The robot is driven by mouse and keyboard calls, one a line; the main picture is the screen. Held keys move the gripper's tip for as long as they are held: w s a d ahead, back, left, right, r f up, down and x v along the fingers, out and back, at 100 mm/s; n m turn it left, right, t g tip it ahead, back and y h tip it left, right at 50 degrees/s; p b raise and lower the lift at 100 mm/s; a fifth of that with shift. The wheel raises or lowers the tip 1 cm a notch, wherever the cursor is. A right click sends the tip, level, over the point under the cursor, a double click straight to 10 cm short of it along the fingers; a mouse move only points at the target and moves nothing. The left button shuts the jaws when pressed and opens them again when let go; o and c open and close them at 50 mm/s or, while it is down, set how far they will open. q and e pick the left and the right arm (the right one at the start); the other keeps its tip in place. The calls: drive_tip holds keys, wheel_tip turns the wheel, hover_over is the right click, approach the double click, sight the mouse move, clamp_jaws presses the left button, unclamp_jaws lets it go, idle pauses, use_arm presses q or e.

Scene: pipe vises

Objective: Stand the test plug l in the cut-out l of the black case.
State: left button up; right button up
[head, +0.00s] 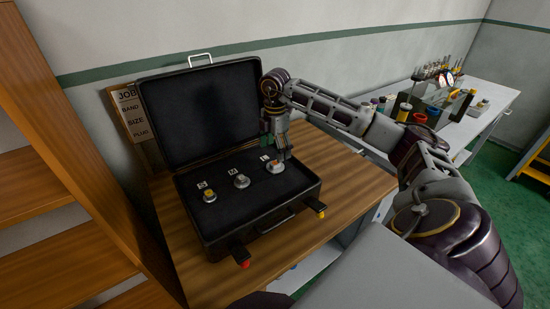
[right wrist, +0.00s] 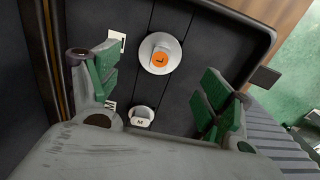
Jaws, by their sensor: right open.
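The black case (head: 190,222) lies open on the wooden table, its lid up at the back. Test plug l, a grey disc with an orange top marked L, stands in the case by the L label; it shows in the head view (head: 276,167) and in the right wrist view (right wrist: 161,58). It looks upright at its cut-out, whose rim is hidden under the disc. My right gripper (head: 280,152) is just above plug l, open; in the right wrist view its green pads (right wrist: 160,88) are spread wide, with no contact visible. My left gripper is out of view.
Plug M (head: 242,181) and a yellow-topped plug (head: 209,196) stand in the case to the left of plug l. A job board (head: 132,112) leans behind the case. Wooden shelves (head: 60,150) stand left; a cluttered white bench (head: 490,105) stands right.

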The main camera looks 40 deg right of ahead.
sight(275, 163)
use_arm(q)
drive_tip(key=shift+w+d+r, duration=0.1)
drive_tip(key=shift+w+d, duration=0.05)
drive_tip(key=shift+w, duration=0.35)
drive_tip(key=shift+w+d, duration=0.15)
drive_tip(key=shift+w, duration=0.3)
use_arm(e)
wheel_tip(275, 163, up, 5)
drive_tip(key=shift+r, duration=0.2)
idle(0.4)
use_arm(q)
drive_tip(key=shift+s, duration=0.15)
